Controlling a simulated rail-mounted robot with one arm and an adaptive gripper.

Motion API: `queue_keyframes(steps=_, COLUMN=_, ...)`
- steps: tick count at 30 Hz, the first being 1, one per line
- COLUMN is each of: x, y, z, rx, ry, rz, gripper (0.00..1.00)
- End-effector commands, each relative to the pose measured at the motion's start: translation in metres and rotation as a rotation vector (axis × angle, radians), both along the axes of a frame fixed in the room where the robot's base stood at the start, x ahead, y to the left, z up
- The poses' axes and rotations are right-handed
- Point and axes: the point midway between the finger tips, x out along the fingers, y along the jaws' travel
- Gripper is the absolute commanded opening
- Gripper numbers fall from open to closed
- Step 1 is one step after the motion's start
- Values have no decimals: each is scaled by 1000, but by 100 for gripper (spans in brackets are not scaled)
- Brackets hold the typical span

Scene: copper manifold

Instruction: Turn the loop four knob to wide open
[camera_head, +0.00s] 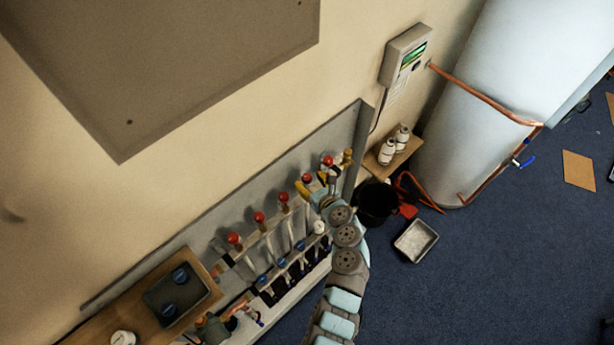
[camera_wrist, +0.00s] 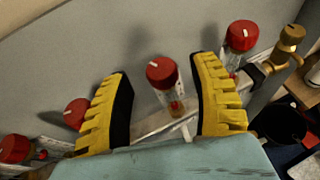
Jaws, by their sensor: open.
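A row of several red knobs tops the manifold (camera_head: 266,237) on the wall. The knob second from the right, fourth from the left (camera_head: 307,178), sits between my gripper's fingers in the wrist view (camera_wrist: 162,74). It has a short white mark on its top; no loop number is legible. My gripper (camera_wrist: 165,64) has its yellow fingers spread on either side of this knob, with gaps showing on both sides. In the head view my gripper (camera_head: 314,187) is at the right part of the row, partly hiding the manifold.
The rightmost red knob (camera_wrist: 242,36) and a brass fitting (camera_wrist: 289,38) stand close to the right finger. Another red knob (camera_wrist: 76,110) is just behind the left finger. Blue caps (camera_head: 282,262) line the lower bar. A shelf with white bottles (camera_head: 388,151) is to the right.

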Motion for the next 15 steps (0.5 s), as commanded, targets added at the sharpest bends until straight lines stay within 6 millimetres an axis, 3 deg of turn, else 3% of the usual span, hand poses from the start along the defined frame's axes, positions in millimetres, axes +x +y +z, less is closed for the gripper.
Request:
queue_keyframes(steps=6, x=16, y=6, z=-6, rx=0, ry=-2, rz=-2, gripper=62)
queue_keyframes(steps=15, x=22, y=10, z=-9, rx=-1, ry=-1, rz=-1, gripper=62)
